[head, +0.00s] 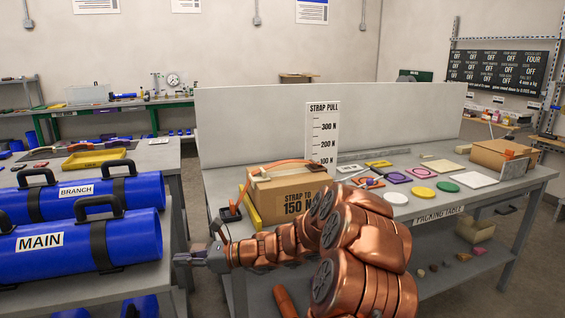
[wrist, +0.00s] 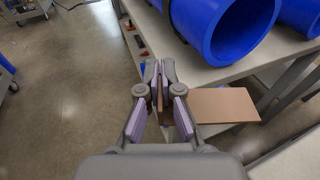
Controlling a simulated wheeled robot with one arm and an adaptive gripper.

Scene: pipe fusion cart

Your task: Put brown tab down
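My gripper (head: 186,258) reaches left into the gap between the two tables in the head view. In the wrist view my gripper (wrist: 160,75) has its fingertips close together with a thin brown strip, the brown tab (wrist: 160,92), between them. A flat brown panel (wrist: 225,105) shows to the right, behind the right finger; I cannot tell whether it joins the strip. The head view shows no clear brown tab at the fingertips.
Blue pipes marked MAIN (head: 80,245) and BRANCH (head: 60,200) lie on the left table. The packing table (head: 440,205) holds a cardboard box (head: 285,195), coloured discs and a strap-pull board (head: 322,135). Bare floor (wrist: 60,110) shows left in the wrist view.

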